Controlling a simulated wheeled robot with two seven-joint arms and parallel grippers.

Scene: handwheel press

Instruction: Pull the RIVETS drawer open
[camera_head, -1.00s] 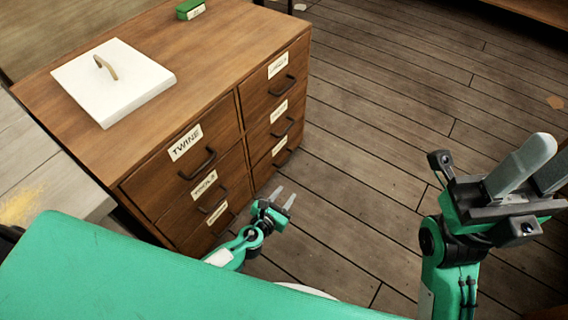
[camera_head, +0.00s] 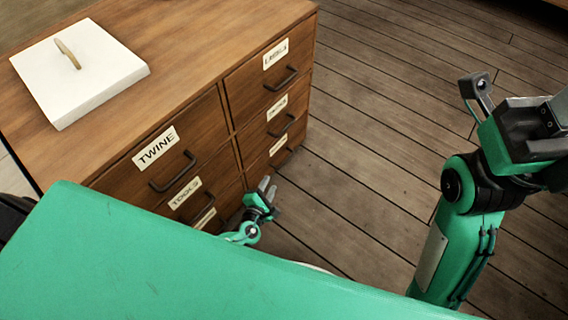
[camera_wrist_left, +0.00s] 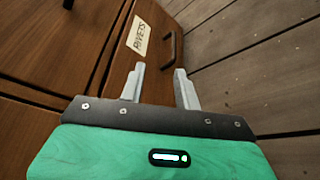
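The RIVETS drawer (camera_wrist_left: 118,60) shows in the left wrist view, with a cream label reading RIVETS and a dark bar handle (camera_wrist_left: 170,46). It looks closed. My left gripper (camera_wrist_left: 158,78) is open and empty, its two pale fingers apart and pointing toward the handle, with a visible gap short of it. In the head view my left gripper (camera_head: 268,187) is low beside the front of the wooden cabinet (camera_head: 232,124). There the lower labels are too small to read surely. My right gripper (camera_head: 525,130) is at the right edge, its fingers cut off.
The cabinet has two columns of drawers; a TWINE drawer (camera_head: 165,156) is at upper left. A white lid-like slab (camera_head: 95,80) with a tan handle lies on top. The plank floor (camera_head: 370,130) right of the cabinet is clear.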

